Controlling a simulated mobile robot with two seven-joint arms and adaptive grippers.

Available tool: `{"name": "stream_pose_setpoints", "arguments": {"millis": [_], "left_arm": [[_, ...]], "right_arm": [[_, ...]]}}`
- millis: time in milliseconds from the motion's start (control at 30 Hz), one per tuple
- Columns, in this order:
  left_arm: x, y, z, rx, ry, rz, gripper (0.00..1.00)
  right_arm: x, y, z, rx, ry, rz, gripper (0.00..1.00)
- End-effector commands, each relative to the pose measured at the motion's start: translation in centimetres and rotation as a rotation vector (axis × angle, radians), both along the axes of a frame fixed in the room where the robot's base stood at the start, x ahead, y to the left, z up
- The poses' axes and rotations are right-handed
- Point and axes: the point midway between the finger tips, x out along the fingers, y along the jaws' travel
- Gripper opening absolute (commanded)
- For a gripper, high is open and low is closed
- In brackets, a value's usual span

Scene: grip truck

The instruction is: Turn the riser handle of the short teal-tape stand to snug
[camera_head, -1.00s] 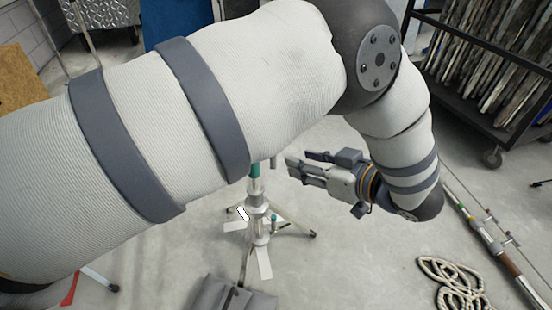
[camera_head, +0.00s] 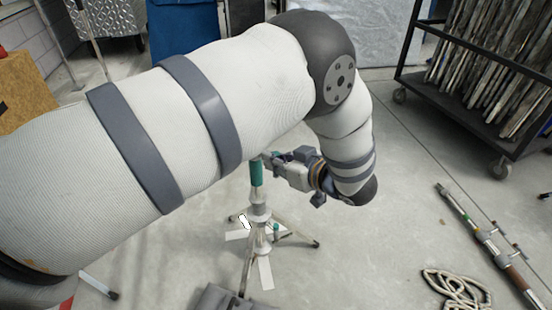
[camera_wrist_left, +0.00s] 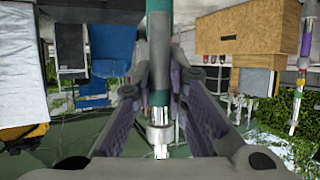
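The short stand shows its teal-taped post (camera_head: 256,172) in the head view, upright on spread legs, with a metal collar (camera_head: 259,212) lower down. My left gripper (camera_head: 271,160) points left at the upper post, whose top is hidden behind my arm. In the left wrist view the teal-and-grey post (camera_wrist_left: 160,97) stands between the two purple-padded fingers of my left gripper (camera_wrist_left: 160,78). The fingers are spread, with their tips close to either side of the post; contact is unclear. The riser handle cannot be made out clearly. My right gripper is not in view.
A dark bag (camera_head: 232,298) lies at the stand's foot. A coiled rope (camera_head: 455,288) and a long pole (camera_head: 490,245) lie on the floor at right. A wheeled rack (camera_head: 470,105) stands at back right. The floor between the stand and the rack is clear.

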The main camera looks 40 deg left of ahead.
Motion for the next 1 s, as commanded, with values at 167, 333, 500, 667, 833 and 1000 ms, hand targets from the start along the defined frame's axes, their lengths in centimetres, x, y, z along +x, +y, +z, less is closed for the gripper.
{"name": "stream_pose_setpoints", "arguments": {"millis": [167,333,500,667,833,1000], "left_arm": [[0.0,0.0,0.0,0.0,-0.001,-0.001,0.0],[-0.1,0.0,0.1,-0.005,-0.024,-0.002,0.0],[-0.2,0.0,0.3,-0.023,-0.1,-0.002,0.0],[-0.5,0.0,0.3,-0.048,-0.223,-0.003,0.0],[-0.7,0.1,0.2,-0.081,-0.38,-0.003,0.0],[-1.0,0.1,0.0,-0.113,-0.537,-0.004,0.0]], "right_arm": [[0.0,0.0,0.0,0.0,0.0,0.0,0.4],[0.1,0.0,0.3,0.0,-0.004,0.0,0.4],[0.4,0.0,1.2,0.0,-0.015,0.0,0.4],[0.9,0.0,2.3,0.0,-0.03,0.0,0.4],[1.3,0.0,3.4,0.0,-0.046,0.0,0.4],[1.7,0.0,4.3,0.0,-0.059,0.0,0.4]]}}
